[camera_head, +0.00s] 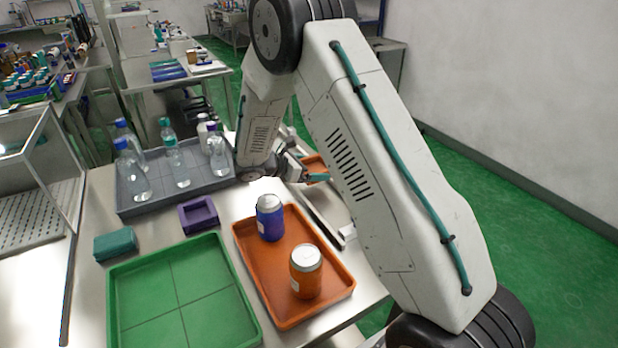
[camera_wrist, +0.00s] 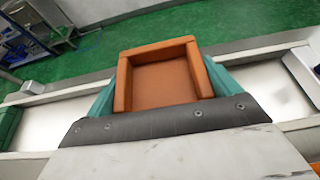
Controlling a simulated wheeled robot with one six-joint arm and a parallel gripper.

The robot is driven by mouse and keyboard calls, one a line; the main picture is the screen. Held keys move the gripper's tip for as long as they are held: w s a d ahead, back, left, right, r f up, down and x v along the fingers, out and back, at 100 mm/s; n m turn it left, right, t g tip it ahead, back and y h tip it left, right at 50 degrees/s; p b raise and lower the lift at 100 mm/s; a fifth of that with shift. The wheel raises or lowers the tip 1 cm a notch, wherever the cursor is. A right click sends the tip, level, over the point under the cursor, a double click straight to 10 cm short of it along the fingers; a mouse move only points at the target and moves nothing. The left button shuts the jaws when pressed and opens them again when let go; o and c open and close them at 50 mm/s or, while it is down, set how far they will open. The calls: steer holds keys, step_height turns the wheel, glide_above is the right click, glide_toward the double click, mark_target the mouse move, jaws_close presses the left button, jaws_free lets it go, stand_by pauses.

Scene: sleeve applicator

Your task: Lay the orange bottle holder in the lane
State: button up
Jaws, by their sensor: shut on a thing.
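The orange bottle holder (camera_wrist: 165,84) is a shallow square open box. My gripper (camera_wrist: 160,88) is shut on it, one teal finger on each side. In the head view the orange holder (camera_head: 315,164) shows partly behind my arm, with a teal finger (camera_head: 318,178) beside it. The lane (camera_wrist: 262,95) is a pale metal channel with raised rails, running left to right beneath the holder in the wrist view. In the head view the lane (camera_head: 325,208) is partly hidden by my arm. I cannot tell whether the holder touches the lane floor.
A green block (camera_wrist: 8,124) and a grey block (camera_wrist: 305,66) are at the lane's two sides. On the table are a purple holder (camera_head: 198,214), a teal block (camera_head: 115,244), an empty green tray (camera_head: 112,300), an orange tray (camera_head: 325,308) with two jars, and a grey tray (camera_head: 135,210) with bottles.

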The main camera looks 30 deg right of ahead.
mark_target(312, 188)
steer(key=shift+f, duration=2.1)
steer(key=shift+f, duration=0.6)
steer(key=o, duration=0.8)
